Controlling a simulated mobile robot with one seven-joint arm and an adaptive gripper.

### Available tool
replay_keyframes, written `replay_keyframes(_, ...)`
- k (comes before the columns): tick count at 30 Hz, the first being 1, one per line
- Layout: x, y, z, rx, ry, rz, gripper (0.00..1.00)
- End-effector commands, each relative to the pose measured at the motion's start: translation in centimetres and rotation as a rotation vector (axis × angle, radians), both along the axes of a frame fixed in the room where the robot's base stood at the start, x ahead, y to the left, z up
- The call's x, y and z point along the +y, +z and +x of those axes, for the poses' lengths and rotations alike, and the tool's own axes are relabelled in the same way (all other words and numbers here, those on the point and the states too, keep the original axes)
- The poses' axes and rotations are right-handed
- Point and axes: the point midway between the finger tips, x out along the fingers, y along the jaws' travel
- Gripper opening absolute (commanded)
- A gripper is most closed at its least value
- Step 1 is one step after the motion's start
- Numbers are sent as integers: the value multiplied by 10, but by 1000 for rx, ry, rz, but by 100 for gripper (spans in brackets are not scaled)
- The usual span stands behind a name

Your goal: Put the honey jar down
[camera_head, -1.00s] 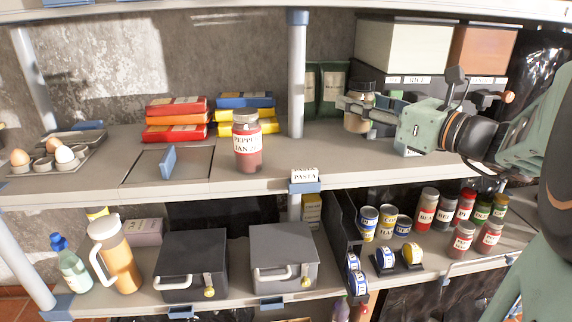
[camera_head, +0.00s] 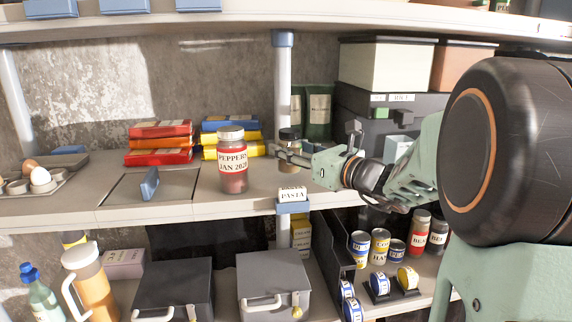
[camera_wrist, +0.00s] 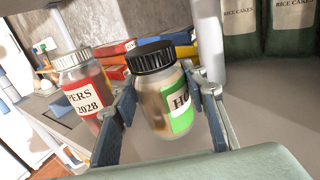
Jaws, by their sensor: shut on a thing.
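The honey jar (camera_wrist: 163,95) has a black lid and a green and white label, partly readable. In the wrist view it is upright or slightly tilted between the two fingers of my gripper (camera_wrist: 165,92). My gripper is shut on it. In the head view the honey jar (camera_head: 290,135) shows small and partly covered by my gripper (camera_head: 287,154), by the shelf post. It appears to be held over the upper shelf (camera_head: 180,213); whether its base touches is hidden.
A jar labelled peppers (camera_head: 232,172) stands just left of my gripper. Red, orange, blue and yellow packs (camera_head: 160,143) lie behind it. The shelf post (camera_head: 283,85) is close by. Dark green rice cake bags (camera_head: 319,112) and boxes (camera_head: 385,72) stand behind and right.

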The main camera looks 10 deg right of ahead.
Motion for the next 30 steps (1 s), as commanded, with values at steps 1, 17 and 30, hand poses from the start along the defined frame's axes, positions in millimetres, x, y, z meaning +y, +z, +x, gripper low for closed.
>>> replay_keyframes(1, 0, -11, 0, 1, 0, 2, 4)
replay_keyframes(17, 0, -32, 0, 0, 0, 0, 44)
replay_keyframes(30, 0, -29, 0, 0, 0, 0, 57)
